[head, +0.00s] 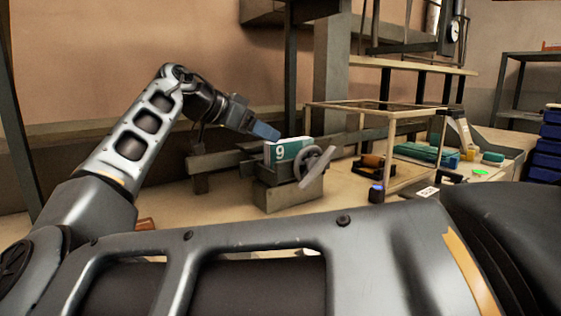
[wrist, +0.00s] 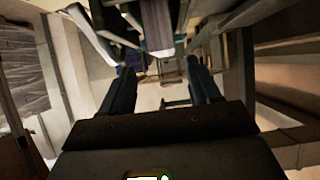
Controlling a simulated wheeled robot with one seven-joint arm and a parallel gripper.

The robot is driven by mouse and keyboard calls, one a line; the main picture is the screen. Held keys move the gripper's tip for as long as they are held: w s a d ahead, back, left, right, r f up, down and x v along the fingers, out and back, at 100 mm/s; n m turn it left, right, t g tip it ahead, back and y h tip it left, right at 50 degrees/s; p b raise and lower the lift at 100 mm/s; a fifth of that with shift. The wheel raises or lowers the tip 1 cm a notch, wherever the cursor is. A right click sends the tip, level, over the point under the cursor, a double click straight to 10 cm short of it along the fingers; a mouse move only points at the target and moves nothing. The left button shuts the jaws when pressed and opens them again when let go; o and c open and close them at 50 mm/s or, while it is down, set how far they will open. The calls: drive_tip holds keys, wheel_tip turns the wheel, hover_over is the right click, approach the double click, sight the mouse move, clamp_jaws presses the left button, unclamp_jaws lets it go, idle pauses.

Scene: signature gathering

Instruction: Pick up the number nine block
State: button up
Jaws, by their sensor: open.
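The number nine block (head: 288,150) is green with a white edge and a white 9 on its face. It stands upright on a grey vise-like stand (head: 290,192) with a handwheel on its right, in the middle of the head view. My gripper (head: 266,131) is just above and left of the block's upper left corner, with nothing seen in its grip. In the wrist view my gripper (wrist: 164,78) has its two dark fingers apart, with a gap between them. I cannot clearly make out the block in the wrist view.
A workbench (head: 235,200) spans the middle. A clear-topped frame (head: 388,110) stands right of the block, with green and orange items beneath and beside it. Dark blue bins (head: 549,150) are stacked at the far right. A grey upright post (head: 331,80) rises behind the block.

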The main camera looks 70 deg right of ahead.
sight(283, 141)
drive_tip(key=p+x, duration=0.1)
drive_tip(key=x, duration=0.5)
drive_tip(key=shift+d, duration=0.45)
drive_tip(key=shift+s+d+f, duration=0.25)
drive_tip(key=shift+d+f, duration=0.1)
drive_tip(key=shift+d, duration=0.05)
drive_tip(key=shift+c, duration=0.3)
drive_tip(key=c, duration=1.1)
